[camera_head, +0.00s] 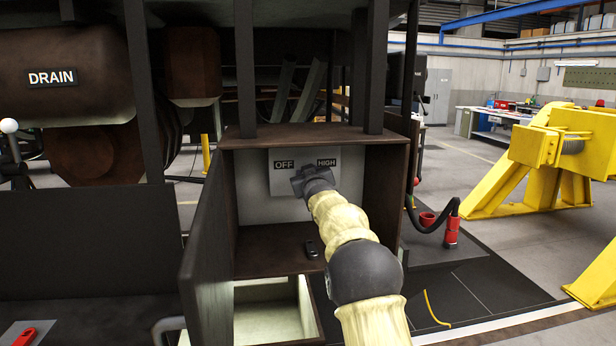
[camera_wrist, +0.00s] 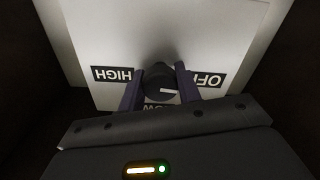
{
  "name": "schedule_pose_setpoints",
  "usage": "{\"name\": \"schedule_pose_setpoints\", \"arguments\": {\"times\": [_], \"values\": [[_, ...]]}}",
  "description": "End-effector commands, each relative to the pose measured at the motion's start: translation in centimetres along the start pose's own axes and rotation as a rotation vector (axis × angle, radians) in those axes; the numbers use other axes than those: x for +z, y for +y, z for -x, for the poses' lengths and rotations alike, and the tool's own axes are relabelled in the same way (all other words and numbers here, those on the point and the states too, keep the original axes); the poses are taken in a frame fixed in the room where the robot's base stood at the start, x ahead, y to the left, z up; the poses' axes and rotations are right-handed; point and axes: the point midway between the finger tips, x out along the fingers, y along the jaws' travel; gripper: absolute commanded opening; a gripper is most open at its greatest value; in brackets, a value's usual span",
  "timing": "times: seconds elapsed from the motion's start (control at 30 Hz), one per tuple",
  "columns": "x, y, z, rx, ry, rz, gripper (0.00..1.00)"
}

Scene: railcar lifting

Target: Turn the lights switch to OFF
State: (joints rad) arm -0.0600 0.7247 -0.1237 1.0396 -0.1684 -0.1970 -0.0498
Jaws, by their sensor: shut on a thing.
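The lights switch is a dark round knob (camera_wrist: 156,77) on a pale panel (camera_head: 283,181) inside an open box. In the head view my gripper (camera_head: 312,180) covers the knob. The OFF label (camera_head: 284,165) is at upper left and the HIGH label (camera_head: 327,163) at upper right. In the wrist view the labels are upside down, with HIGH left, OFF right and LOW (camera_wrist: 160,107) below, partly hidden. My gripper's fingers (camera_wrist: 160,84) are closed on both sides of the knob. A short white mark shows on the knob; I cannot tell exactly which label it points at.
The brown box (camera_head: 270,262) surrounds my arm, and its open door (camera_head: 207,240) stands at the left. A small dark object (camera_head: 312,249) lies on the box floor. A lit open compartment (camera_head: 265,318) is below. Yellow stands (camera_head: 530,160) are at the right.

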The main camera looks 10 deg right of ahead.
Motion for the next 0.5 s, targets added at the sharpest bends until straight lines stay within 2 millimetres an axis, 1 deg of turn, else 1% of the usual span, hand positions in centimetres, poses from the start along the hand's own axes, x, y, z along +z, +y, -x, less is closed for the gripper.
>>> {"name": "schedule_pose_setpoints", "arguments": {"times": [0.03,0.23,0.5], "values": [[0.59,-0.19,-0.06,-0.002,-0.01,0.023,0.11],[0.6,-0.17,-0.06,-0.003,-0.011,0.092,0.11],[0.63,-0.15,-0.07,-0.003,-0.012,0.115,0.11]]}}
